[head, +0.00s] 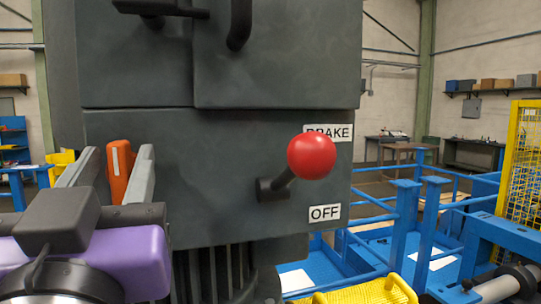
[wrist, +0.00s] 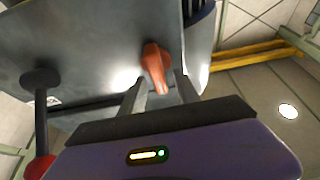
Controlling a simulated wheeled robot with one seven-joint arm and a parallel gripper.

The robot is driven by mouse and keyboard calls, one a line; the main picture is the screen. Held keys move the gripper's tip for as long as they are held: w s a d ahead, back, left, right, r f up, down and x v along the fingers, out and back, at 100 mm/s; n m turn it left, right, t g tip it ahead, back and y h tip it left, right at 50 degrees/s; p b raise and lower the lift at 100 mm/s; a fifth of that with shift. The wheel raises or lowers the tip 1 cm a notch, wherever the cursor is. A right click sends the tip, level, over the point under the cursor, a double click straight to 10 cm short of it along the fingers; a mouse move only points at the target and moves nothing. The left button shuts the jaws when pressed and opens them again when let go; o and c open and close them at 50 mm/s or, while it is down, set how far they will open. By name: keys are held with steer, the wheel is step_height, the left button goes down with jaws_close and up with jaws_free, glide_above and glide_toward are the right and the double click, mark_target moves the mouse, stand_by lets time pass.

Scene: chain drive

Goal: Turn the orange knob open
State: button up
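The orange knob (head: 120,168) is an upright bar-shaped handle with a small pale mark, on the dark grey machine housing at the left in the head view. It also shows near the top middle of the wrist view (wrist: 155,66), slightly tilted. My gripper (head: 119,153) is open, with one grey finger on each side of the knob. In the wrist view the fingertips (wrist: 160,77) sit close to the knob's lower part. I see a gap on the left there; whether the right finger touches cannot be told. The knob's base is partly hidden by my gripper in the head view.
A red ball-topped lever (head: 312,156) sticks out right of the knob, between a BRAKE label (head: 339,131) and an OFF label (head: 325,212). Dark handles (head: 239,22) project from the housing above. Blue rails (head: 427,210) and a yellow mesh guard (head: 524,150) stand at the right.

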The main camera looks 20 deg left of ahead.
jaws_close()
